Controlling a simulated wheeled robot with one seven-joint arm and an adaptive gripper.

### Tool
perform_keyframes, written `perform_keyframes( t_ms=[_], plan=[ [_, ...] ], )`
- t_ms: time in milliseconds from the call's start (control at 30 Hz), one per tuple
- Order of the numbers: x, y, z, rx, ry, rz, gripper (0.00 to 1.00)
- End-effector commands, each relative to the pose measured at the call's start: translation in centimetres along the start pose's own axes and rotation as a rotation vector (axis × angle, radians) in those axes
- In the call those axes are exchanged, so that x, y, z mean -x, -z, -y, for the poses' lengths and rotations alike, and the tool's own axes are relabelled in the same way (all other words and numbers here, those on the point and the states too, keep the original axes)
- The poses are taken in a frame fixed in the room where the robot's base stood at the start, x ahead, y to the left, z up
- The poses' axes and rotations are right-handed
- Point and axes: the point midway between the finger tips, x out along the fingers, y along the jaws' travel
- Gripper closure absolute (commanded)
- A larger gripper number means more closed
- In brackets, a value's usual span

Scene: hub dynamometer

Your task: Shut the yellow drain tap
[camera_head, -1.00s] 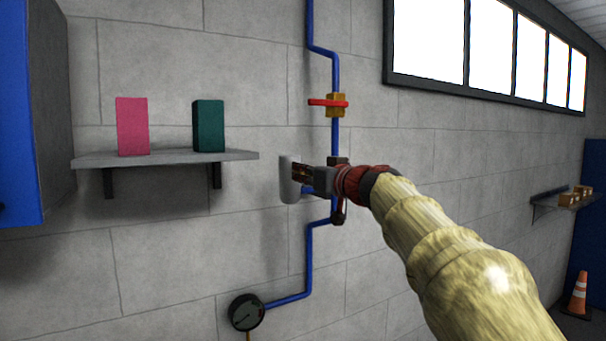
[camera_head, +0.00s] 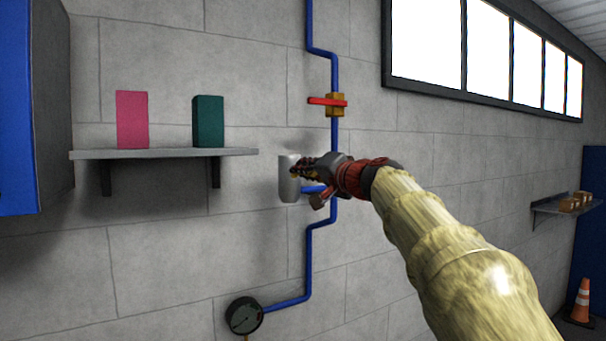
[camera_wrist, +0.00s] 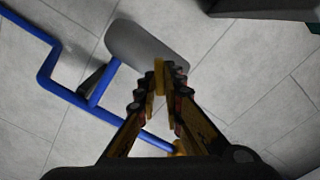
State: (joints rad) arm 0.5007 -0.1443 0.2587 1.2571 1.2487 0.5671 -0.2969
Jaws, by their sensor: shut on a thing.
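My gripper (camera_head: 306,170) is in front of the blue pipe, beside a grey cylinder on the wall. In the wrist view its fingers (camera_wrist: 160,92) are closed around a narrow yellow piece, which looks like the handle of the yellow drain tap (camera_wrist: 159,70). Another bit of yellow (camera_wrist: 180,147) shows low between the fingers, beside the blue pipe; I cannot tell how it joins the handle. In the head view my gripper hides the tap, so its handle angle against the pipe is unclear there.
The grey cylinder (camera_head: 288,184) joins the blue pipe (camera_head: 309,255) by a short branch. A red-handled brass valve (camera_head: 335,104) sits above, and a gauge (camera_head: 245,316) below left. A shelf (camera_head: 165,154) holds a pink box (camera_head: 132,120) and a green box (camera_head: 208,121).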

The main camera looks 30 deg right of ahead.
Motion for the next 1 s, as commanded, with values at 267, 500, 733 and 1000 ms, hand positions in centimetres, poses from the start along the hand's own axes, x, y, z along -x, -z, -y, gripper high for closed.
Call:
perform_keyframes(
  t_ms=[267, 500, 733, 1000],
  plan=[
    [0.01, 0.04, -0.11, -0.254, 0.0, -0.001, 1.0],
    [0.0, 0.0, -0.22, -0.431, -0.001, -0.001, 1.0],
    [-0.01, -0.04, -0.3, -0.537, -0.001, -0.001, 1.0],
    [-0.02, -0.07, -0.37, -0.587, -0.001, -0.001, 1.0]
  ],
)
